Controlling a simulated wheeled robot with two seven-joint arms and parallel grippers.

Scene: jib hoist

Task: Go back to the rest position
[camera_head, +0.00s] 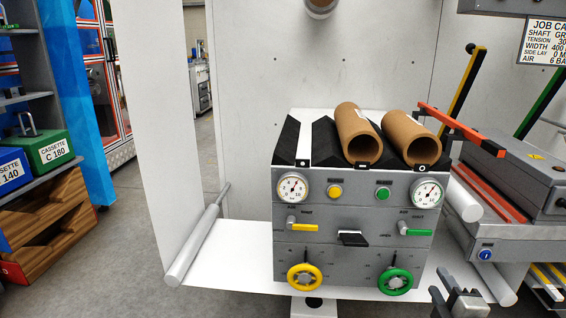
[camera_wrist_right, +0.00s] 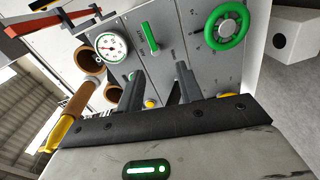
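My right gripper (camera_head: 455,285) shows at the bottom right of the head view, in front of the grey machine panel (camera_head: 352,270) and right of its green handwheel (camera_head: 396,281). In the right wrist view the two dark fingers of my right gripper (camera_wrist_right: 158,85) stand apart with nothing between them. The panel fills the space beyond them, with the green handwheel (camera_wrist_right: 227,26) at the upper right. My left gripper is in neither view.
Two brown cardboard cores (camera_head: 358,135) lie on top of the machine. The panel carries gauges (camera_head: 291,188), a yellow handwheel (camera_head: 305,277) and levers. A grey machine with an orange bar (camera_head: 490,190) stands at the right. Shelves with cassettes (camera_head: 45,150) are at the left, with open floor (camera_head: 120,240) between.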

